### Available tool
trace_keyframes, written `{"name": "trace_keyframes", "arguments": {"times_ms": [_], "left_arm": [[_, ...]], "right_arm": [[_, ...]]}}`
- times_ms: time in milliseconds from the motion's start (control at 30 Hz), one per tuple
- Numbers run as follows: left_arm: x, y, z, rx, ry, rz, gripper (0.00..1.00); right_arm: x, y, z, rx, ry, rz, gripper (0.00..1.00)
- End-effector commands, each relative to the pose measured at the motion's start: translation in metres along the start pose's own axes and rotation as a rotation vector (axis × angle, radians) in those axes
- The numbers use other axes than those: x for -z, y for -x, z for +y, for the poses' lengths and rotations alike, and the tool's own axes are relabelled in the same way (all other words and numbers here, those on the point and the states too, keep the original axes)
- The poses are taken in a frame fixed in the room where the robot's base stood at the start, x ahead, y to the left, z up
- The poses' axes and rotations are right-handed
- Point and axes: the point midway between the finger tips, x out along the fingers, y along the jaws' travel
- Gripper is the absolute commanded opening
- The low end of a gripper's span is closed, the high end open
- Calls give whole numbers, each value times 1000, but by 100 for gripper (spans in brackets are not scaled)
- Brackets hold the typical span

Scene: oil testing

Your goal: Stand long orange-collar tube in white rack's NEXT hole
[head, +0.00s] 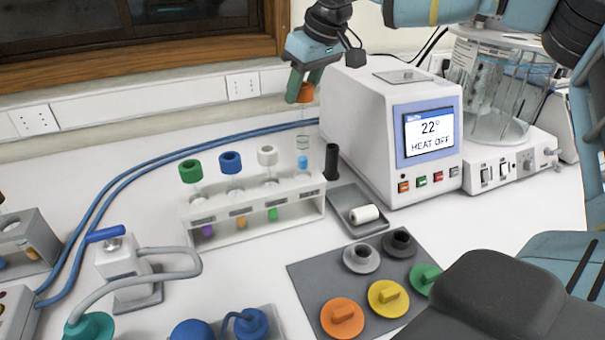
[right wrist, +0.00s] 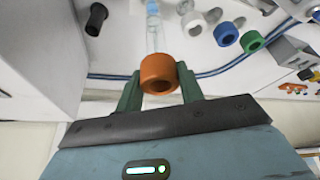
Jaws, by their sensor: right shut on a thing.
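My right gripper (head: 301,88) is shut on the orange collar of a long clear tube (head: 304,132). The tube hangs about upright with light blue liquid at its lower end. In the head view its lower end shows over the right end of the white rack (head: 250,233); I cannot tell whether it has entered a hole. The rack holds a green-capped tube (head: 190,171), a blue-capped tube (head: 230,162) and a white-capped tube (head: 267,156), left to right. Its labels are too small to read. The orange collar (right wrist: 158,74) also shows between the fingers in the right wrist view.
A black cylinder (head: 332,162) stands close to the rack's right end. A heater box (head: 385,110) reading "22° HEAT OFF" stands behind it. A grey tray (head: 345,203) with a white roll and a dark mat (head: 305,275) with several coloured knobs lie at front right.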

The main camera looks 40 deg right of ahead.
Motion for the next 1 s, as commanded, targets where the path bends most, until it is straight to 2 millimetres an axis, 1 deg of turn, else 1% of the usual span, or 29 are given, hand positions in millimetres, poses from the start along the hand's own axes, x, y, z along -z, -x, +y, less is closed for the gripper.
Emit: {"name": "trace_keyframes", "arguments": {"times_ms": [467,1000], "left_arm": [[-1,0,0,0,0,-2,52],[-11,-3,1,-2,3,-18,52]], "right_arm": [[0,-1,0,0,0,1,3],[-7,-18,0,1,0,-1,3]]}}
